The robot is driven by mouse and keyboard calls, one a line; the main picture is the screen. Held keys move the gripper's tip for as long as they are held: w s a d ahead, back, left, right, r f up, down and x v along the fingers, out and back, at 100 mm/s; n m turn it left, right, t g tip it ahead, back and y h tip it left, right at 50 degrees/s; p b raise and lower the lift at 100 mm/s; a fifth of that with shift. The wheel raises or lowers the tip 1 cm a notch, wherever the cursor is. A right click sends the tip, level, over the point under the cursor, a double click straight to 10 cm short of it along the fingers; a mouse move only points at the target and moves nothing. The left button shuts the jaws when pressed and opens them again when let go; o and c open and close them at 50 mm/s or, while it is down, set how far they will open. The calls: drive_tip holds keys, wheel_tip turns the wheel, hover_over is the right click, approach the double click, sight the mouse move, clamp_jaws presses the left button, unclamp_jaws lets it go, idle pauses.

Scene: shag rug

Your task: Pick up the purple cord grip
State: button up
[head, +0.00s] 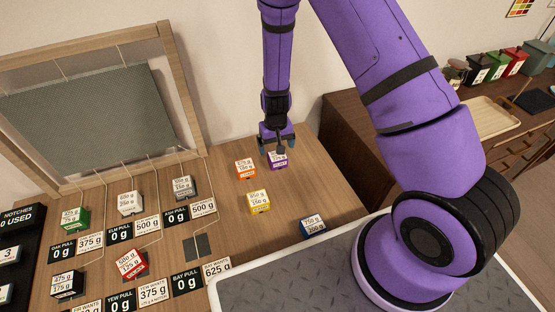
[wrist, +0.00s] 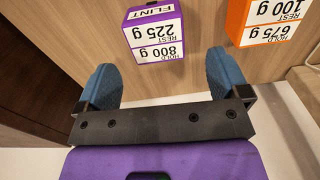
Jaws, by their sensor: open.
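The purple cord grip (head: 278,161) is a small block with white labels near the back edge of the wooden table. In the wrist view the purple cord grip (wrist: 184,26) reads FLINT, 225 g and 800 g, upside down. My gripper (head: 277,140) is just over and behind it in the head view, partly covering its top. In the wrist view my gripper (wrist: 162,70) has its two blue fingertips wide apart with nothing between them. The block lies beyond the fingertips, roughly in line with the gap.
An orange block (head: 245,168) stands close on the left; it also shows in the wrist view (wrist: 262,24). A yellow block (head: 259,202) and a blue block (head: 313,226) stand nearer. Several corded blocks and weight cards fill the left, below a framed grey panel (head: 90,110).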

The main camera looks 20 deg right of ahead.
sight(278, 160)
wheel_tip(278, 160, down, 5)
drive_tip(key=shift+s+d+r, duration=0.1)
drive_tip(key=shift+d, duration=0.05)
drive_tip(key=c, duration=1.1)
drive_tip(key=shift+o, duration=0.2)
drive_tip(key=shift+r, duration=0.1)
